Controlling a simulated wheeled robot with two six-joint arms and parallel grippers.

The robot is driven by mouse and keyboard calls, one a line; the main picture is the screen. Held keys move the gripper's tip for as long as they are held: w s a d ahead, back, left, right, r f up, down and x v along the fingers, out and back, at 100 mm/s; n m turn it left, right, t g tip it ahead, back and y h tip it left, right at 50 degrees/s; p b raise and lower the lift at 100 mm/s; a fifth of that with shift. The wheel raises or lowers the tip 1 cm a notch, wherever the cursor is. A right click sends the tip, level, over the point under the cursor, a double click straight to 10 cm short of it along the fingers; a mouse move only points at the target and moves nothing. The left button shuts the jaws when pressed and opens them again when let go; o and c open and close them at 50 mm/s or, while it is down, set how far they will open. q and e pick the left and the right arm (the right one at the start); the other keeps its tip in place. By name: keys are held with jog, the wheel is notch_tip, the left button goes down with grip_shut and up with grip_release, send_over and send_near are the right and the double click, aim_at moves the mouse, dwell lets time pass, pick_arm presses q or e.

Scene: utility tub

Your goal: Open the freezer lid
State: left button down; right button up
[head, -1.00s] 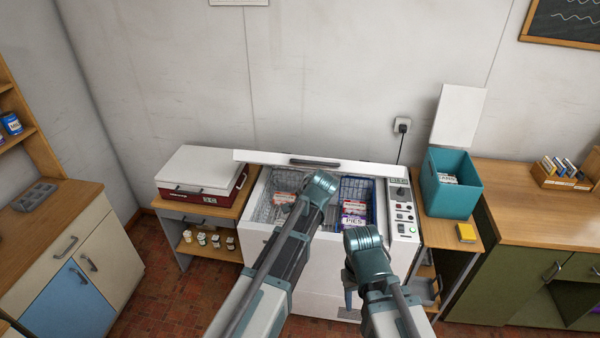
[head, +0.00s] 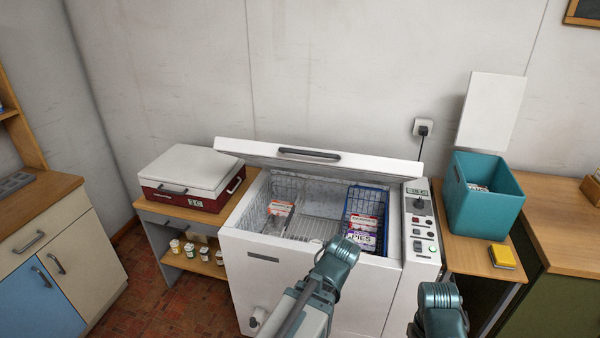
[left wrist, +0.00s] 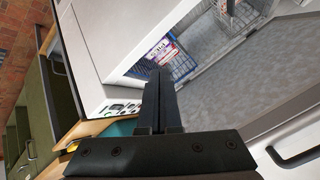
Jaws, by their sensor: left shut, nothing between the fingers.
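The white chest freezer (head: 300,285) stands against the wall with its interior exposed. Its lid (head: 370,166) is raised and seen almost edge-on at the back, with a dark handle (head: 309,154) on its edge. In the left wrist view, the lid's handle (left wrist: 298,157) shows at lower right. My left gripper (left wrist: 159,75) is shut and empty in that view, its fingers pointing toward the freezer opening. In the head view its wrist is over the freezer's front, apart from the handle, and its fingers are hidden. My right arm is at lower right; its fingers are not visible.
The freezer holds a wire basket (head: 287,194) and a blue basket (head: 366,203) with packages. A control panel (head: 419,220) is on its right. A red box with white lid (head: 190,177) stands left; a teal bin (head: 484,205) and yellow sponge (head: 503,256) stand right.

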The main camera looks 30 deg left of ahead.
pick_arm(q)
jog(key=w+a+m+t+y+b, duration=0.1)
jog(key=w+a+t+b, duration=0.3)
jog(key=a, duration=0.3)
jog(key=m+t+b, duration=1.1)
jog(key=t+b, duration=0.1)
send_near(281, 151)
pick_arm(e)
notch_tip(281, 151, down, 17)
pick_arm(q)
jog(key=shift+y, duration=0.4)
jog(key=p+x, duration=0.5)
jog(key=p, duration=0.2)
jog(key=shift+w+d, duration=0.1)
jog(key=shift+w, duration=0.1)
jog(key=shift+p+x, duration=0.5)
jog(key=shift+x, duration=0.25)
pick_arm(e)
notch_tip(281, 151, up, 8)
jog(key=shift+w+d+f, duration=0.2)
pick_arm(q)
jog(key=shift+d, duration=0.1)
